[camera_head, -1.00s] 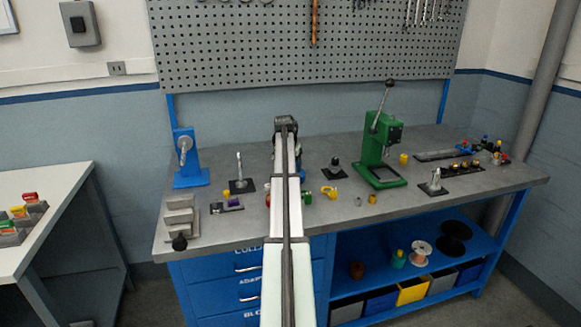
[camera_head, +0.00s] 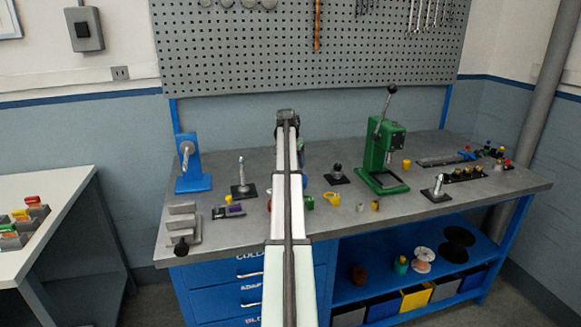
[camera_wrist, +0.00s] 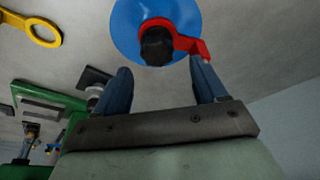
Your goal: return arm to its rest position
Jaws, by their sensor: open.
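My arm reaches out over the grey workbench (camera_head: 400,215) in the head view, and it hides my gripper there. In the wrist view my gripper (camera_wrist: 161,68) is open, with its two blue fingers apart and nothing held between them. Beyond the fingertips is a round blue disc (camera_wrist: 125,20) with a black knob (camera_wrist: 156,46) at its centre. A red part (camera_wrist: 187,42) reaches from the knob towards the right finger. I cannot tell the exact gap between the fingers and these parts.
A green lever press (camera_head: 383,150) stands right of my arm, and a blue stand (camera_head: 192,168) stands at the left. A yellow ring-ended part (camera_head: 332,198) and several small fixtures lie on the bench. A grey pegboard (camera_head: 380,50) is behind.

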